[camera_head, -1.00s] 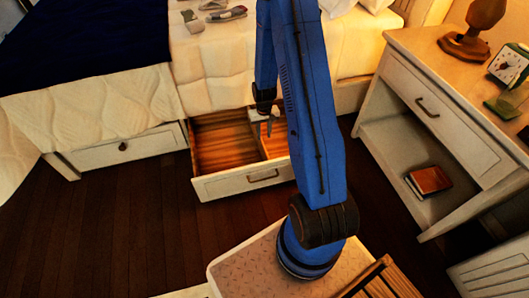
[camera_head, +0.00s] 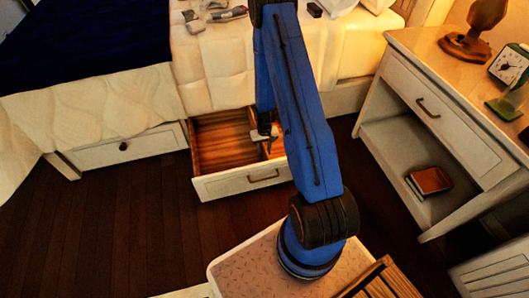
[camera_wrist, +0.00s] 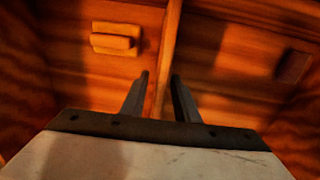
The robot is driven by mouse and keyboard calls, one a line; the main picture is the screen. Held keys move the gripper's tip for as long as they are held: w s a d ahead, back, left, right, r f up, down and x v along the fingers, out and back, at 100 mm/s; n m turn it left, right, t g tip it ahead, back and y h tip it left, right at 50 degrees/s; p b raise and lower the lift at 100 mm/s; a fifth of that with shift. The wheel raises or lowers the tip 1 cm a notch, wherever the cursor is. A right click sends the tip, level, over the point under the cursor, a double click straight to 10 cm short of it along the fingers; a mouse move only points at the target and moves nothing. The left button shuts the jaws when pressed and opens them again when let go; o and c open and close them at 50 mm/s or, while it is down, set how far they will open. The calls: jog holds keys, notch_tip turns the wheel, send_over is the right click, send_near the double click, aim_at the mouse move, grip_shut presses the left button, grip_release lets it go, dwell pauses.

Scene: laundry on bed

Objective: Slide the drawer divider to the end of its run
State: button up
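The open drawer (camera_head: 225,185) juts out from under the bed and has a wooden interior. In the wrist view its divider (camera_wrist: 169,45), a thin upright wooden board, runs from the top edge down between my fingers. My gripper (camera_head: 268,146) is low over the right part of the drawer. In the wrist view my gripper (camera_wrist: 161,78) has its fingers apart, one on each side of the divider, with small gaps showing. I cannot tell how far down the fingertips reach along it. In the head view my gripper and arm hide most of the divider.
A small wooden block (camera_wrist: 116,38) lies left of the divider and a dark block (camera_wrist: 292,66) lies right of it. A nightstand (camera_head: 440,150) with a book (camera_head: 429,181) stands to the right. The floor (camera_head: 120,230) at the left is clear.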

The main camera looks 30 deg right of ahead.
jog(key=shift+f, duration=0.5)
grip_shut()
